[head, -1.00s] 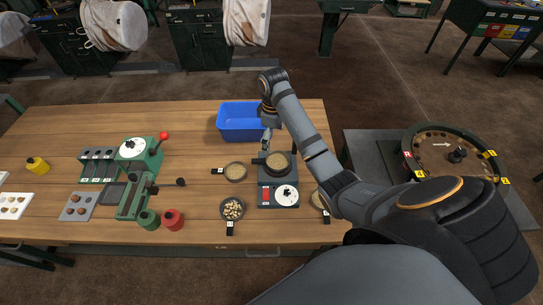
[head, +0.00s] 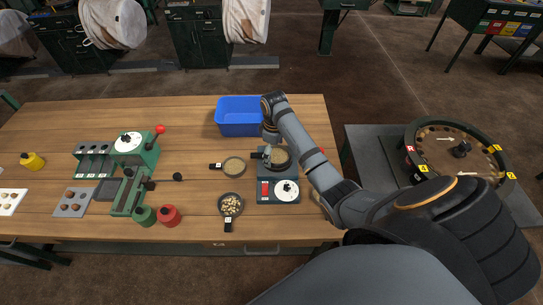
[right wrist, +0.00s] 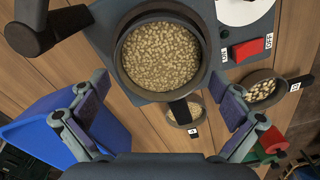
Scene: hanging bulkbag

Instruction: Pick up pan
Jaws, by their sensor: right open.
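A round dark pan (head: 281,157) full of pale grains sits on the grey device with a white dial (head: 285,190). The right wrist view shows the pan (right wrist: 160,56) close up, with its short black handle (right wrist: 180,110) pointing toward my gripper. My right gripper (head: 268,142) is at the pan's back-left side. In the right wrist view my right gripper (right wrist: 162,97) is open and empty, its fingers spread on either side of the handle and apart from it. My left gripper is out of view.
A smaller grain pan (head: 233,166) and a pan of chunky pieces (head: 231,204) lie left of the device. A blue bin (head: 239,116) stands behind. A green machine (head: 131,190) and red pot (head: 169,215) are farther left. My right arm hides the table's right side.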

